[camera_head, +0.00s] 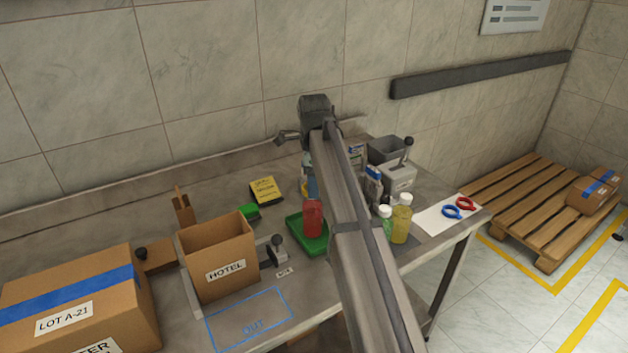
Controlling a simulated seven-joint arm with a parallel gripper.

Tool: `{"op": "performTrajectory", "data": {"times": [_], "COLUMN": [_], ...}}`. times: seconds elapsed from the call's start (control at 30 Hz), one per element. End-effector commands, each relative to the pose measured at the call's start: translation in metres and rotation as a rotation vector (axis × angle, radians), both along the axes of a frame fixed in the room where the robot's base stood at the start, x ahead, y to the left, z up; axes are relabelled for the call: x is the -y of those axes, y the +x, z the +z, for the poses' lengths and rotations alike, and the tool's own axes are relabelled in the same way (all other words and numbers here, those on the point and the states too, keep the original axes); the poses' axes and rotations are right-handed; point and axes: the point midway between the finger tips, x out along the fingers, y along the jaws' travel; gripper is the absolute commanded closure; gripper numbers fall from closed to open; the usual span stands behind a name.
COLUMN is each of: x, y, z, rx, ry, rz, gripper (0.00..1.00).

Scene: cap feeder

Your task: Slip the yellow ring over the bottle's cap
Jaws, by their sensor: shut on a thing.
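My arm runs from the bottom right up to a dark joint over the back of the bench. My gripper's fingers are hidden behind the arm, so I cannot see what they hold. I cannot make out a yellow ring. A blue ring (450,212) and a red ring (465,203) lie on a white sheet (432,222) at the bench's right end. A yellow bottle (401,227) with a white cap stands upright just left of the sheet. A green bottle (384,218), also white-capped, is beside it, partly behind my arm.
A red container (313,218) stands at a green tray (296,226). A grey bin (385,150) and a grey device (398,179) are behind the bottles. The blue-outlined area (235,318) is clear.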

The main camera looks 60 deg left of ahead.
Motion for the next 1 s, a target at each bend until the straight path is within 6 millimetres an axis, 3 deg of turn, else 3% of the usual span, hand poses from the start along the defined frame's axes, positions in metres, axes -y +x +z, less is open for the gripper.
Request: {"op": "performTrajectory", "data": {"times": [0.73, 0.77, 1.0], "x": [-0.0002, -0.0002, -0.0002], "y": [0.0002, 0.0002, 0.0002], "z": [-0.0042, -0.0042, -0.0042], "rx": [0.000, 0.000, 0.000], "ry": [0.000, 0.000, 0.000], "rz": [0.000, 0.000, 0.000], "gripper": [0.74, 0.44, 0.21]}}
